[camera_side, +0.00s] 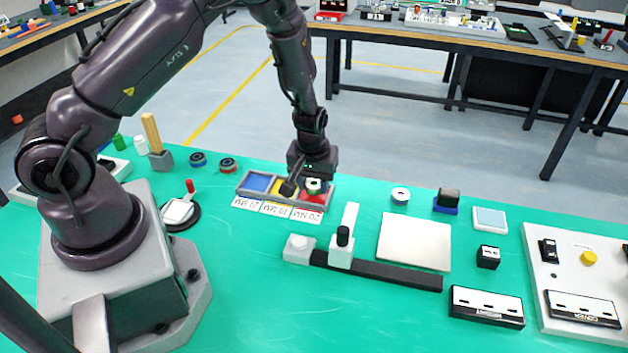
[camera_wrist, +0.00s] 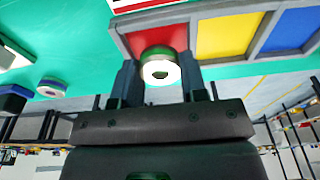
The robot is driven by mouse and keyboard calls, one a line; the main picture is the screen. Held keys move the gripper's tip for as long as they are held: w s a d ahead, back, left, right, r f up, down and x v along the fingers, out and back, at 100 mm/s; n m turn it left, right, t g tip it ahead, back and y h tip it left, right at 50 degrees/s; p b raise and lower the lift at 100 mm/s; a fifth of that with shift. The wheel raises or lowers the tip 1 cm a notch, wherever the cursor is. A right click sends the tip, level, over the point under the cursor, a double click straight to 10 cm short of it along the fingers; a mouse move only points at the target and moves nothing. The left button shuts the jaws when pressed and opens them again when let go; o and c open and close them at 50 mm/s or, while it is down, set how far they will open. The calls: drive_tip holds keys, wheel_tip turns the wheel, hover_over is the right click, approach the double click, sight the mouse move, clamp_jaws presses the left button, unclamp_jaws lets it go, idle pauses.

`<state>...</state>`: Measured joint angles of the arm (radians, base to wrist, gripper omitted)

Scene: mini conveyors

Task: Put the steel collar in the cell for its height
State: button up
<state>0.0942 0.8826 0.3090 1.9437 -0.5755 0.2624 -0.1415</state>
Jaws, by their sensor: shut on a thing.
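The steel collar (camera_side: 313,185) is a short pale ring with a dark bore and a green band. My gripper (camera_side: 305,187) is shut on it, with one finger on each side; the grip also shows in the wrist view (camera_wrist: 159,78). The grey tray (camera_side: 242,188) has three cells: blue (camera_side: 260,182), yellow (camera_side: 281,188) and red (camera_side: 313,198). The collar is at the red cell (camera_wrist: 168,43), overlapping it in both views. I cannot tell whether it touches the floor. Cards marked in MM (camera_side: 276,209) lie along the tray's near side; their digits are hard to read.
A similar pale ring (camera_side: 400,195) stands right of the tray. A white gauge (camera_side: 342,250) on a dark rail (camera_side: 385,274) stands in front, beside a pale plate (camera_side: 414,242). Two dark rings (camera_side: 228,165) lie left of the tray. The green mat's front middle is clear.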

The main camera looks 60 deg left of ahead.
drive_tip(key=shift+f, duration=0.25)
drive_tip(key=shift+f, duration=0.35)
drive_tip(key=o, duration=0.9)
drive_tip(key=shift+o, duration=0.6)
wheel_tip(320, 180, up, 13)
drive_tip(key=s+d, duration=0.1)
drive_tip(key=shift+d, duration=0.15)
drive_tip(key=s+d+r+m+t+h, duration=0.1)
drive_tip(key=s+d+r+m, duration=0.2)
drive_tip(key=r, duration=0.4)
drive_tip(key=s+d+r+m+t+h, duration=0.1)
drive_tip(key=s+d+r+h, duration=0.2)
drive_tip(key=r, duration=0.4)
drive_tip(key=s+r+m+t+y, duration=0.2)
drive_tip(key=s+r+m, duration=0.3)
drive_tip(key=s, duration=0.6)
drive_tip(key=shift+s+d+r+y, duration=0.35)
drive_tip(key=shift+s+r+y, duration=0.05)
drive_tip(key=shift+r, duration=0.5)
